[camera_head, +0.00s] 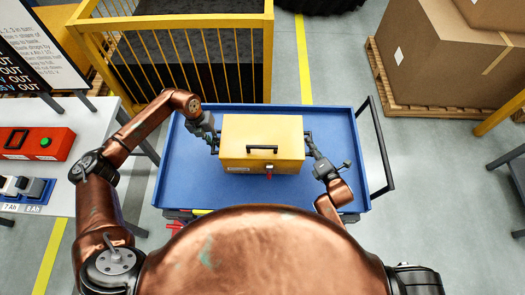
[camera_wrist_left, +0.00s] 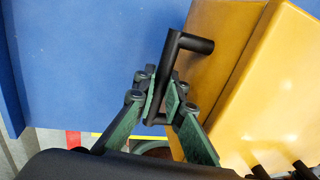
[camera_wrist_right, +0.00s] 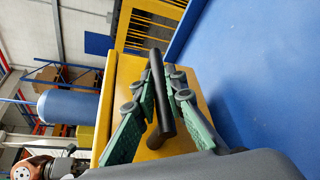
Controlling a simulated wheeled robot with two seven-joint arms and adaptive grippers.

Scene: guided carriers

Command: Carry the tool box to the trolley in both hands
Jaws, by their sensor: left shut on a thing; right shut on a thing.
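The yellow tool box (camera_head: 240,133) is over the blue bed of the trolley (camera_head: 334,125), upright, with its dark top handle and a red latch towards me. My left gripper (camera_head: 214,139) is shut on the black side handle at the box's left end; the left wrist view shows this handle (camera_wrist_left: 184,42) between the green-padded fingers. My right gripper (camera_head: 312,150) is shut on the black handle at the right end, which also shows in the right wrist view (camera_wrist_right: 157,65). Whether the box's base touches the bed is hidden.
A yellow-railed cage (camera_head: 180,60) stands behind the trolley. A black push handle (camera_head: 376,150) rises at the trolley's right end. A bench with a red box (camera_head: 37,144) is at left. Cardboard boxes (camera_head: 440,55) on a pallet are at back right. Blue bed shows bare around the box.

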